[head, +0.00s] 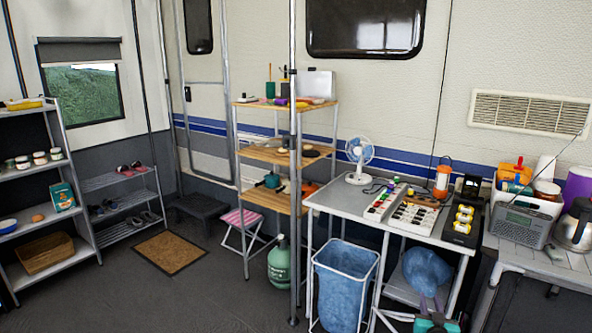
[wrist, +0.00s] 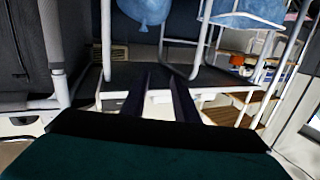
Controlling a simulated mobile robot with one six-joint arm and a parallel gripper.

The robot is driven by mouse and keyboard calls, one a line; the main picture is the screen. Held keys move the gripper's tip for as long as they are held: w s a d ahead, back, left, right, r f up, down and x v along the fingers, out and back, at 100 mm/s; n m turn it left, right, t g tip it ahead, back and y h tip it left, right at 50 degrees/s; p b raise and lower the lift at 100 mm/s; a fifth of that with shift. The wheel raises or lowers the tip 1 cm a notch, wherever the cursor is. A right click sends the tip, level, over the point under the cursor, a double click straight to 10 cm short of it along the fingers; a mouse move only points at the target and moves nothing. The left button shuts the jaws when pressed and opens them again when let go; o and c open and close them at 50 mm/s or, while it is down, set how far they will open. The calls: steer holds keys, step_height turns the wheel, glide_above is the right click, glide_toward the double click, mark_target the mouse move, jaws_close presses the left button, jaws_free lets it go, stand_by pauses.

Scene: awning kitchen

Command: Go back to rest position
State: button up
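My gripper (head: 432,303) shows at the bottom edge of the head view, low in front of the grey folding table, with its teal body partly cut off. In the wrist view, my gripper (wrist: 160,82) has two dark fingers standing apart with nothing between them. It is open and empty. No held object shows in either view.
The grey table (head: 330,200) carries a fan (head: 359,160) and several trays. A green gas bottle (head: 279,263) stands left.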

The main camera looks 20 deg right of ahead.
steer(key=w+a+f+n+y, duration=0.1)
steer(key=w+a+f+y, duration=0.25)
steer(key=w+a, duration=0.55)
steer(key=a+f+n+g+y+p, duration=0.1)
steer(key=a+f, duration=0.5)
steer(key=a, duration=0.3)
steer(key=s+a+f+g+y+p, duration=0.1)
steer(key=a+f+g, duration=0.1)
steer(key=a+f, duration=0.5)
steer(key=a+f+n+g+y+p, duration=0.1)
steer(key=a+f, duration=0.3)
steer(key=a, duration=0.8)
steer(key=s+a+f+n+g+y, duration=0.1)
steer(key=s+a+f+g, duration=0.2)
steer(key=s+a+f, duration=0.3)
steer(key=s+a+f+n+g+y, duration=0.1)
steer(key=s+a+f+g, duration=0.4)
steer(key=s, duration=0.4)
steer(key=s+a+r+n+g, duration=0.1)
steer(key=s+a+g, duration=0.2)
steer(key=s, duration=0.6)
steer(key=s+a+r+n+g+y, duration=0.1)
steer(key=s+a+g, duration=0.2)
steer(key=s, duration=0.7)
steer(key=shift+s+g+p, duration=0.25)
steer(key=shift+g+p, duration=0.1)
steer(key=shift+g, duration=0.35)
steer(key=shift+o, duration=0.2)
